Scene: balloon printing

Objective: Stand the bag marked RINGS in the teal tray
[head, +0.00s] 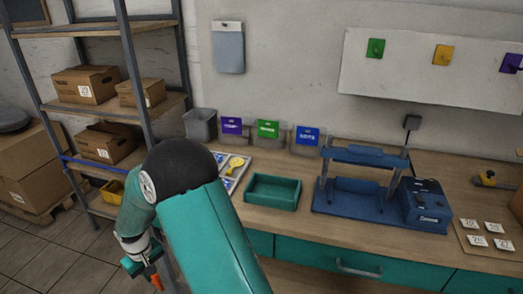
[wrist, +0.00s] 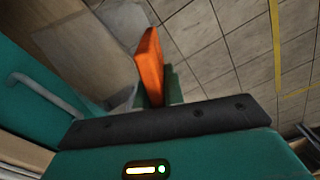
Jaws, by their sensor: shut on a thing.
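My gripper (head: 148,268) is low at the left in the head view, out over the floor beside the bench. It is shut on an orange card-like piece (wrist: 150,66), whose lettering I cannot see. A pale, see-through sheet (wrist: 85,55) spreads beside the orange piece in the wrist view; it looks like a clear bag body. The teal tray (head: 272,204) sits empty on the bench, right of my arm and well away from my gripper. Three clear bags with a purple label (head: 231,126), a green label (head: 268,129) and a blue label (head: 308,136) stand behind it; their words are too small to read.
A blue press (head: 360,200) stands right of the tray. A white board with a yellow item (head: 236,163) lies left of it, partly behind my arm. A grey bin (head: 201,125) is at the back. A shelf rack with cartons (head: 86,84) stands at the left.

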